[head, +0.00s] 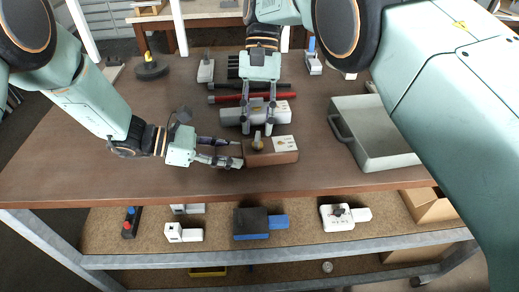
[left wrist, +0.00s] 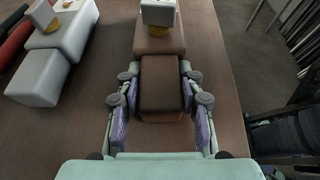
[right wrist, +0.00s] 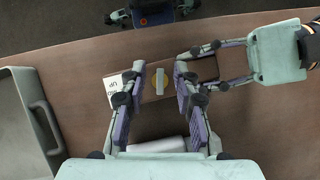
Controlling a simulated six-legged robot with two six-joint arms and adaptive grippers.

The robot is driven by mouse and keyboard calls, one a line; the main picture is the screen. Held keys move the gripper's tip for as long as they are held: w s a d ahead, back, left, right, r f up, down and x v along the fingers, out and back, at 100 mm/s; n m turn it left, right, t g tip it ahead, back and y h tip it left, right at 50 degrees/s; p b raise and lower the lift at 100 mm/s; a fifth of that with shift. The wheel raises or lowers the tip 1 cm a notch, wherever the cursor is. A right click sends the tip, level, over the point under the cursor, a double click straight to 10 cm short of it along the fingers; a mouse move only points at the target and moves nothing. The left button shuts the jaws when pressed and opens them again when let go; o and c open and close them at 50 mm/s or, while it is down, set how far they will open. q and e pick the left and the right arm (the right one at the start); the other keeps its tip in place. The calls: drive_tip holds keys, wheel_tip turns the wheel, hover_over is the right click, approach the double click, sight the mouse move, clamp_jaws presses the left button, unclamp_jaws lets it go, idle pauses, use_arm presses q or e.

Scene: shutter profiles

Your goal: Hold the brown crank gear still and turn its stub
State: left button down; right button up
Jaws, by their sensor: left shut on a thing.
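The brown crank gear (head: 285,157) is a brown block lying near the front edge of the table, with a white label on its right part. Its stub (head: 257,143), a grey lever on a brass base, stands on top; it also shows in the right wrist view (right wrist: 160,82). My left gripper (head: 236,154) is shut on the block's narrower left end (left wrist: 160,85), with a finger on each side. My right gripper (head: 257,131) points down over the block. Its fingers are apart, one on each side of the stub (right wrist: 160,82), with visible gaps.
A similar grey block (head: 278,107) lies just behind, under my right gripper. Red and black bars (head: 228,99) lie beyond it. A grey tray (head: 375,138) stands at the right. A shelf (head: 305,235) below holds several devices. The table's left front is clear.

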sight(258, 137)
drive_tip(key=shift+f, duration=1.9)
drive_tip(key=shift+c, duration=0.2)
clamp_jaws()
drive_tip(key=n+h, duration=0.1)
drive_tip(key=n, duration=0.2)
drive_tip(key=shift+h, duration=0.3)
drive_tip(key=n+h, duration=0.1)
drive_tip(key=n, duration=0.2)
drive_tip(key=shift+h, duration=0.3)
